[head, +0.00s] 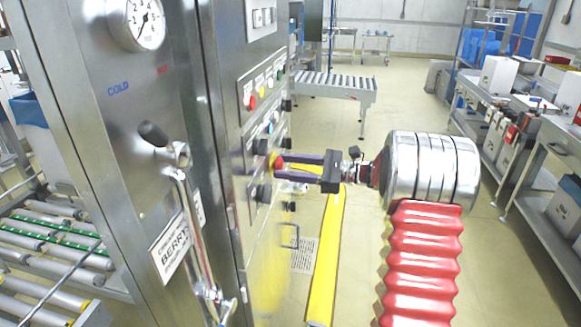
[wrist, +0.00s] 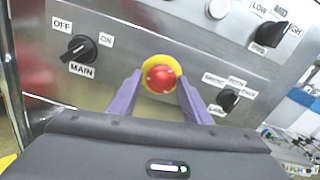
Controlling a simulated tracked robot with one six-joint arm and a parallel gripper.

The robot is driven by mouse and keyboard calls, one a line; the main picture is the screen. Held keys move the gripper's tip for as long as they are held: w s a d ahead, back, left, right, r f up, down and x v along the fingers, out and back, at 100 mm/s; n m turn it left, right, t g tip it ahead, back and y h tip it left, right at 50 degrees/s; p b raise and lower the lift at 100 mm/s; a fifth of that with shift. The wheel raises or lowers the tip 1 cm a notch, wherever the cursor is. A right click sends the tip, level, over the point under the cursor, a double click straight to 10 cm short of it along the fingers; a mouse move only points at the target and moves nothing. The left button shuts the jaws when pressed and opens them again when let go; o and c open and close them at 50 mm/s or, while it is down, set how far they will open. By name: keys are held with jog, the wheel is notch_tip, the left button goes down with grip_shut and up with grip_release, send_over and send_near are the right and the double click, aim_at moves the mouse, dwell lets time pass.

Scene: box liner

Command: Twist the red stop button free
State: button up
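The red stop button (wrist: 161,78) sits on a yellow round base (wrist: 147,66) on the steel control panel in the wrist view. In the head view the red button (head: 278,162) shows at the tips of my gripper. My gripper (wrist: 156,88) has two purple fingers, spread apart, one on each side of the button's lower part. In the head view my gripper (head: 283,163) reaches left to the panel. The fingers look wider apart than the button, and I cannot tell whether either touches it.
A black MAIN switch (wrist: 79,47) is left of the button. Another black selector (wrist: 229,100) is close to the right finger, and a LOW-MID-HIGH knob (wrist: 270,34) is upper right. A pipe with a lever (head: 180,200) runs down the machine's near side. Floor right of the machine is open.

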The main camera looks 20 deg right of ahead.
jog(key=shift+a, duration=0.1)
jog(key=c, duration=0.7)
jog(key=shift+c, duration=0.2)
jog(key=shift+s+m, duration=0.1)
jog(key=shift+m, duration=0.3)
jog(key=shift+a+m, duration=0.1)
jog(key=shift+m, duration=3.1)
jog(key=o, duration=1)
